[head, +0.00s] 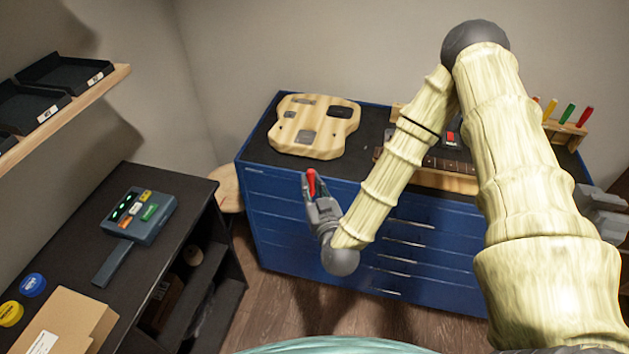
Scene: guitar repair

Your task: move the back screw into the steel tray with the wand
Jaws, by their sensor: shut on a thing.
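My gripper (313,193) is in front of the blue tool chest, pointing up toward its top. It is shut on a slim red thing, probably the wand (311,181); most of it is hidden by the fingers. A pale wooden guitar body (308,147) lies on the chest's black top, beyond the gripper, with dark openings and grey plates on it. I cannot make out the back screw. I cannot identify the steel tray either; my arm covers part of the chest top.
The blue chest (283,219) stands against the wall. A guitar neck (450,165) and a rack of coloured-handled tools (567,129) are at right. A black bench (73,237) at left holds a grey device (139,213) and a cardboard box (68,319). Black bins (62,73) sit on a wall shelf.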

